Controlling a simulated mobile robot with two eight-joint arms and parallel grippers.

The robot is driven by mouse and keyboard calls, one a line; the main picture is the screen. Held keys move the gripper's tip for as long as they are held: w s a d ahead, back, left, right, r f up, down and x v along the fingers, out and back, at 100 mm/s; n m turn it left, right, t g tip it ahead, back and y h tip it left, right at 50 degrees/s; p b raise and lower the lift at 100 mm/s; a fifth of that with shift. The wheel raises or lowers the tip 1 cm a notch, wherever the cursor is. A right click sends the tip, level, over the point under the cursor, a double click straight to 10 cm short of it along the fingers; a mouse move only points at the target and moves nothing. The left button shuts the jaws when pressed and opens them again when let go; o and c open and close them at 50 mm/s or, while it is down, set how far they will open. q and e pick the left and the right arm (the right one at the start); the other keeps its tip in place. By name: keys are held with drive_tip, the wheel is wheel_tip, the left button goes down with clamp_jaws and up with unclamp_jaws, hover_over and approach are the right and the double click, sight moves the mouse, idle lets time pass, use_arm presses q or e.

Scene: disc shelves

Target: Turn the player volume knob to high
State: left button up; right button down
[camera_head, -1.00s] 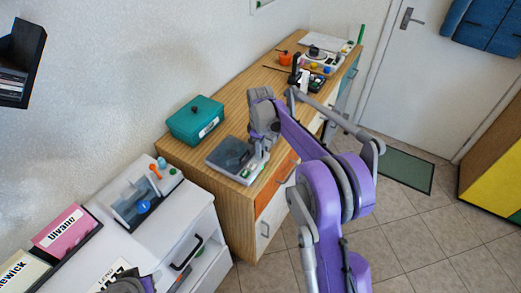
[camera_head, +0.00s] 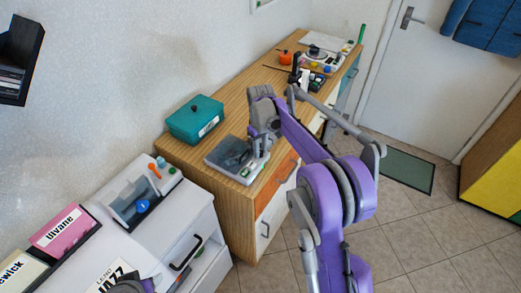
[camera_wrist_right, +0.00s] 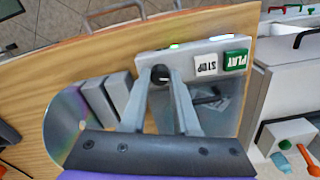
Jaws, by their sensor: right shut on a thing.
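The player (camera_head: 228,156) is a grey box with a dark see-through lid on the wooden desk in the head view. In the right wrist view its light front strip (camera_wrist_right: 190,60) carries a white STOP button (camera_wrist_right: 206,65), a green PLAY button (camera_wrist_right: 236,61) and a lit green light. The dark volume knob (camera_wrist_right: 160,76) sits on this strip, partly hidden by my fingers. My right gripper (camera_head: 260,152) is at the strip, its fingertips (camera_wrist_right: 160,73) closed around the knob.
A teal box (camera_head: 195,120) stands behind the player. A white cabinet (camera_head: 178,225) with a dark handle is at the lower left, with record sleeves (camera_head: 65,229) beside it. A shiny disc (camera_wrist_right: 66,125) shows in the right wrist view. The tiled floor at right is open.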

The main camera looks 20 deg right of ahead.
drive_tip(key=m, duration=0.3)
drive_tip(key=shift+m, duration=0.4)
drive_tip(key=m, duration=0.4)
drive_tip(key=shift+m+b, duration=0.3)
drive_tip(key=shift+b, duration=0.1)
drive_tip(key=m, duration=1.3)
drive_tip(key=shift+m+b, duration=0.3)
drive_tip(key=m, duration=0.8)
drive_tip(key=shift+m, duration=2.2)
